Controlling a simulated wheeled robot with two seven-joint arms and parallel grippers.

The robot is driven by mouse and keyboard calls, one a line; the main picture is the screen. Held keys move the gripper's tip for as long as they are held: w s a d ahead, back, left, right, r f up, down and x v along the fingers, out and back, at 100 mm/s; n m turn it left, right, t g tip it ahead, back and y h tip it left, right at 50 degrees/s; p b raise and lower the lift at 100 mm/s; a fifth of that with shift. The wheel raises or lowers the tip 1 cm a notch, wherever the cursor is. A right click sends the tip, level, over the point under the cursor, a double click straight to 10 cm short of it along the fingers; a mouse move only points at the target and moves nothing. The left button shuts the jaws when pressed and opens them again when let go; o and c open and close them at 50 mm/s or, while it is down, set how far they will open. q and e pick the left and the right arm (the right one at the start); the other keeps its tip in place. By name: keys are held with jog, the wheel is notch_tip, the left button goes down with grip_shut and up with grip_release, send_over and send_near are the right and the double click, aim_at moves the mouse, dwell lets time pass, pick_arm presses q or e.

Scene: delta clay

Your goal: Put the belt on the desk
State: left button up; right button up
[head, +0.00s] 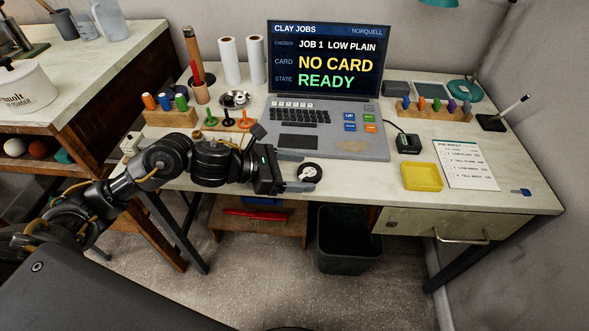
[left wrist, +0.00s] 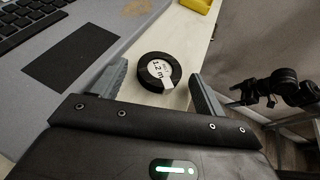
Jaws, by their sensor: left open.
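The belt (head: 311,172) looks like a small black coil with a white label face, near the desk's front edge, just in front of the computer. In the left wrist view the belt (left wrist: 153,68) carries a tag reading 1.2 m. The desk (head: 345,180) is pale, and the belt appears to lie flat on it. My left gripper (head: 304,171) is open, with one finger on each side of the belt; in the left wrist view the open fingers (left wrist: 158,88) show a gap on both sides of it. My right gripper is not to be made out.
The computer (head: 330,142) stands right behind the belt; its screen reads NO CARD and READY. A yellow tray (head: 422,177), a job sheet (head: 466,164) and a small black box (head: 408,143) are to the right. Peg racks and rolls stand at the left. A bin (head: 349,240) stands below.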

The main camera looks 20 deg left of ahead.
pick_arm(q)
jog(key=shift+r, duration=0.1)
jog(key=shift+s+a+r, duration=0.1)
jog(key=shift+a, duration=0.15)
jog(key=v, duration=0.5)
jog(key=shift+s+a, duration=0.15)
jog(key=shift+a, duration=0.05)
jog(key=b+v, duration=0.1)
jog(key=v, duration=0.4)
jog(key=shift+s+a+r, duration=0.2)
jog(key=shift+s+a, duration=0.1)
pick_arm(e)
jog(key=v, duration=0.2)
jog(key=shift+r, duration=0.3)
jog(key=shift+d, duration=0.1)
jog(key=shift+f, duration=0.1)
